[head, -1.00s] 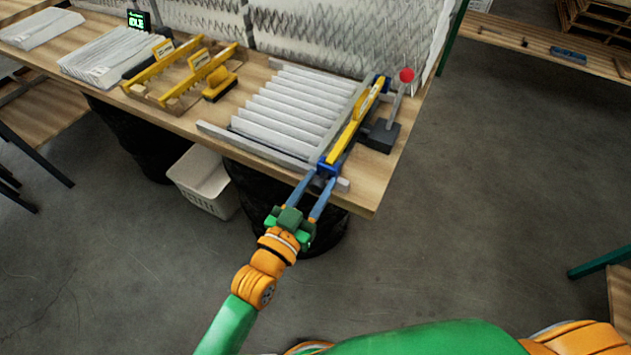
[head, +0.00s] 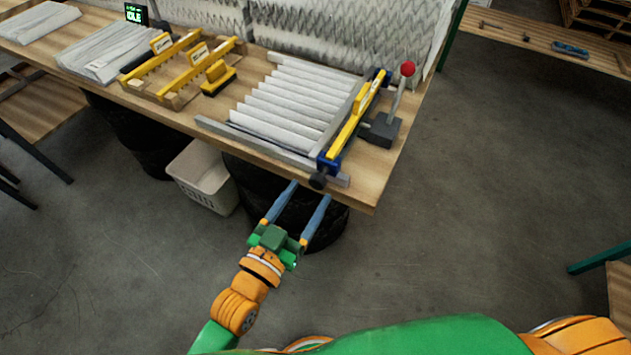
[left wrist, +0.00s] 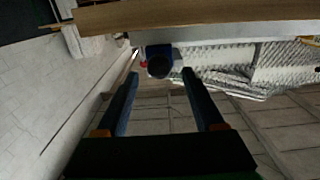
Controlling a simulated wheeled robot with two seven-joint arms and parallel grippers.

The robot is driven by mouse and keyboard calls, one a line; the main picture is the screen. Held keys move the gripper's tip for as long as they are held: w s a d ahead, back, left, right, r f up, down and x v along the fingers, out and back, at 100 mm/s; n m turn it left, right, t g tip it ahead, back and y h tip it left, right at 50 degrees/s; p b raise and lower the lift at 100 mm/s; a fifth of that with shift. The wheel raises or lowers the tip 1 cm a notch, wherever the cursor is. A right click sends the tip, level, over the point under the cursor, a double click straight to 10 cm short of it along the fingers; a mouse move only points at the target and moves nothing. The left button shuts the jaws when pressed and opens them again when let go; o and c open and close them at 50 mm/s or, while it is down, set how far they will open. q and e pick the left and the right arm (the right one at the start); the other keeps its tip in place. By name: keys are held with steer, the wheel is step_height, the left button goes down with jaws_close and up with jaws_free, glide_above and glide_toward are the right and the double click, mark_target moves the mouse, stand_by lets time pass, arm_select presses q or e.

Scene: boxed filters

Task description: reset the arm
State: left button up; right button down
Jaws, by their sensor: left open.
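My left gripper (head: 310,193) is open and empty in the head view, just off the front edge of the workbench (head: 367,196). A yellow bar on a blue rail (head: 352,123) lies along the right side of a pleated white filter (head: 290,100) on the bench. A dark round knob (head: 318,181) sits at the near end of the rail, a short gap beyond the fingertips. In the left wrist view the knob (left wrist: 159,67) shows ahead, between the open fingers (left wrist: 157,75) and apart from them. My right gripper is not in view.
A lever with a red ball (head: 407,69) stands on the bench to the right of the rail. Yellow racks (head: 165,65) and stacked white filters (head: 112,52) lie to the left. A white bin (head: 203,178) stands below.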

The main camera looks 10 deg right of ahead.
arm_select(q)
steer(key=shift+v, duration=1.2)
steer(key=shift+f, duration=0.1)
steer(key=s+a+f+n+g+y, duration=0.1)
steer(key=a+f+g+y, duration=0.25)
steer(key=f, duration=0.85)
steer(key=s+a+f+n+g+y, duration=0.1)
steer(key=s+a+f+g+y, duration=0.3)
steer(key=f, duration=0.8)
steer(key=s+a+f+n+g+y, duration=0.1)
steer(key=s+a+f+g, duration=0.2)
steer(key=s+a+f, duration=0.3)
steer(key=s+a+f+n+g+y, duration=0.1)
steer(key=s+a+f, duration=0.6)
steer(key=s, duration=0.8)
step_height(320, 180, down, 4)
steer(key=shift+r+n+g+y, duration=0.15)
steer(key=shift+n+g+y, duration=0.35)
steer(key=shift+g, duration=0.55)
